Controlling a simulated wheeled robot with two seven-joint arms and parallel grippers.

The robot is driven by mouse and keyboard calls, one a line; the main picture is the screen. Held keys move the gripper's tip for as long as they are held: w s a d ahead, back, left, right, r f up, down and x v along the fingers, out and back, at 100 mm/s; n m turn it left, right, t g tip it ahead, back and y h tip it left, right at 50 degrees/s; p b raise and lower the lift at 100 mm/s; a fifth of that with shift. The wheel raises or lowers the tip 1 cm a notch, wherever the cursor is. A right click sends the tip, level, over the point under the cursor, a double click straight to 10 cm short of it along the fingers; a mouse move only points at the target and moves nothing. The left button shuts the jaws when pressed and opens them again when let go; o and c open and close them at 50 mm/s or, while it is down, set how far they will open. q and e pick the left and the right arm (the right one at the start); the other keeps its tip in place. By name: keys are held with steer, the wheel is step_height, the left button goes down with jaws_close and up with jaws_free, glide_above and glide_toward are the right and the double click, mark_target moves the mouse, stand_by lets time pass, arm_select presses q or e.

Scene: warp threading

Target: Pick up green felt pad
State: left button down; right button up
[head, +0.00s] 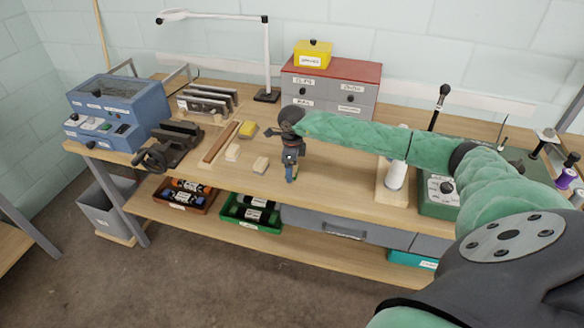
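My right arm reaches in from the right across the workbench (330,199). Its gripper (290,173) points down at the front part of the bench top, right of a small wooden block (260,164). A small greenish patch (296,171) shows beside the fingertips; it may be the green felt pad, but it is mostly hidden and too small to be sure. The fingers are seen edge-on, so whether they are open or shut on something is unclear. My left gripper is not in view.
A blue machine (118,108), a black vise (170,146) and a lamp (267,60) stand left. A drawer cabinet (329,91) with a yellow box (313,53) stands behind. Another block (232,152) and a yellow piece (248,128) lie left of the gripper. A white bottle (396,176) stands right.

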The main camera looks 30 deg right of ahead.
steer(key=shift+f, duration=0.15)
steer(key=c, duration=1.1)
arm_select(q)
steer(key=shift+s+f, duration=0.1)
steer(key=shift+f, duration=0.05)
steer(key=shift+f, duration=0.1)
